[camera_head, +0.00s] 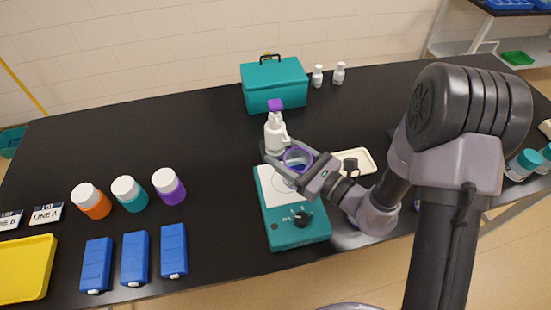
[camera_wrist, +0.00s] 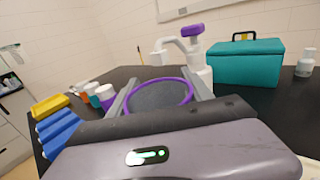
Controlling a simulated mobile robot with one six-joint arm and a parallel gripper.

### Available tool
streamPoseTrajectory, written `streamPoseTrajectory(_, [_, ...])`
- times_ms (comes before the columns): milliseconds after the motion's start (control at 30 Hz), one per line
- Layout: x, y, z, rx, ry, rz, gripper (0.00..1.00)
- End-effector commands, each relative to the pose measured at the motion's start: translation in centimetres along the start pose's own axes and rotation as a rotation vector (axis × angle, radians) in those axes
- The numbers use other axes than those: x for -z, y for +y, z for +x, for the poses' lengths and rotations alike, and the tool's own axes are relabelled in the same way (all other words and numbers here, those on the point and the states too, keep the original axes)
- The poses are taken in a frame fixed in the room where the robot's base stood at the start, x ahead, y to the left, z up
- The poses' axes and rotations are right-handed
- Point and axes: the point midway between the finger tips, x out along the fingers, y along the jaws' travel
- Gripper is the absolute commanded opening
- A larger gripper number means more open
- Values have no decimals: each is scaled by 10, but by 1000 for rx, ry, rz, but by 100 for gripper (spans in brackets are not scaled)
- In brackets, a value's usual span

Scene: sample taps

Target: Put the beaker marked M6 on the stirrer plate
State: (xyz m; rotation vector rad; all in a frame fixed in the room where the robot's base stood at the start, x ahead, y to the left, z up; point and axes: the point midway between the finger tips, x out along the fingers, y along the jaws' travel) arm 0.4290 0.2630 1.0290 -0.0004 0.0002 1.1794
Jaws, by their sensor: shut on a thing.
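A clear beaker with a purple rim (camera_head: 298,158) is held between the fingers of my gripper (camera_head: 284,153). In the wrist view my gripper (camera_wrist: 160,90) is shut on the beaker (camera_wrist: 160,97), with one finger on each side of its round rim. No M6 mark can be read on it. The stirrer plate (camera_head: 298,232) is a teal unit with a white top and a dark knob, on the black bench. In the head view the beaker overlaps the far part of its white top. Whether it touches the top cannot be told.
A white dispenser with a purple top (camera_head: 275,135) stands just behind the beaker. A teal case (camera_head: 275,85) and small white bottles are farther back. A cream tray (camera_head: 365,162) lies right of my gripper. Lidded jars (camera_head: 130,193) and blue boxes (camera_head: 134,258) stand left.

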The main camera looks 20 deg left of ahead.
Motion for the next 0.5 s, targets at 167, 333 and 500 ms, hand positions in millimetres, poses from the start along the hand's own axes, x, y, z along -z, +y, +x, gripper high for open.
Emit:
streamPoseTrajectory(167, [3,1,28,-1,-1,-1,6])
streamPoseTrajectory(333, [22,1,31,1,1,3,6])
streamPoseTrajectory(500, [40,1,31,2,0,1,6])
